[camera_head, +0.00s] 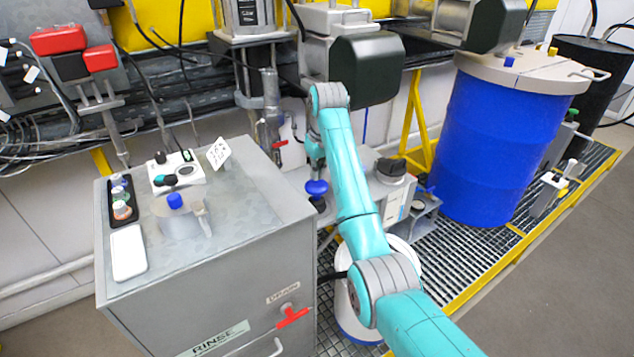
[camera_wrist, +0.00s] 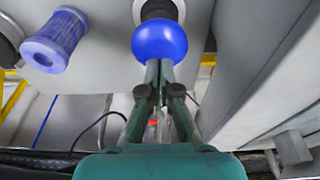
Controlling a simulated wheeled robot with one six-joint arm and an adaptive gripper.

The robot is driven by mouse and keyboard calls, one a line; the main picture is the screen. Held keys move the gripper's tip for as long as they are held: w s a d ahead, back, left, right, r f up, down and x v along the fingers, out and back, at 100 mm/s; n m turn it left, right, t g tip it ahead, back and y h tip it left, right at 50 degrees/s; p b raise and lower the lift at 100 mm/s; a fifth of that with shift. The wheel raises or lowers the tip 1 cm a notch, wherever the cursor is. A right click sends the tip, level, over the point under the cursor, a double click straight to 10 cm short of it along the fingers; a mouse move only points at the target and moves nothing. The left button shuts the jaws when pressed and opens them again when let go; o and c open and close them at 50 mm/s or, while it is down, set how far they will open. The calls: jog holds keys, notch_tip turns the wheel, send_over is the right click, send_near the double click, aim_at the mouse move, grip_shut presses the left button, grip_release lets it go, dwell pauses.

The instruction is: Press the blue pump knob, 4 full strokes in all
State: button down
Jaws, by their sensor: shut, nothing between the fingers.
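The blue pump knob (camera_head: 317,187) is a round ball on a dark stem, just right of the grey cabinet. In the wrist view the knob (camera_wrist: 159,42) sits straight ahead of the fingertips, above a pale collar. My gripper (camera_head: 316,168) is directly above the knob, pointing down. In the wrist view my gripper (camera_wrist: 160,66) is shut and empty, its tips together at the knob's near edge. I cannot tell whether the tips touch the knob. The arm partly covers the pump unit behind it.
The grey cabinet (camera_head: 215,240) stands close on the left, with small items on top. A large blue drum (camera_head: 500,130) stands on the grating (camera_head: 440,250) to the right. A blue ribbed cylinder (camera_wrist: 57,38) lies beside the knob in the wrist view.

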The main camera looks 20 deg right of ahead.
aim_at(317, 184)
jog(key=shift+f, duration=0.15)
jog(key=shift+s+x, duration=0.2)
jog(key=shift+x, duration=0.95)
jog(key=shift+s+x, duration=0.25)
jog(key=shift+x, duration=0.85)
jog(key=shift+d, duration=0.15)
jog(key=shift+w+v, duration=0.2)
jog(key=shift+v, duration=0.95)
jog(key=shift+w+v, duration=0.25)
jog(key=shift+v, duration=0.9)
jog(key=shift+s+x, duration=0.2)
jog(key=shift+x, duration=0.95)
jog(key=shift+s+x, duration=0.25)
jog(key=shift+x, duration=0.9)
jog(key=shift+w+v, duration=0.2)
jog(key=shift+v, duration=0.95)
jog(key=shift+w+v, duration=0.25)
jog(key=shift+v, duration=0.9)
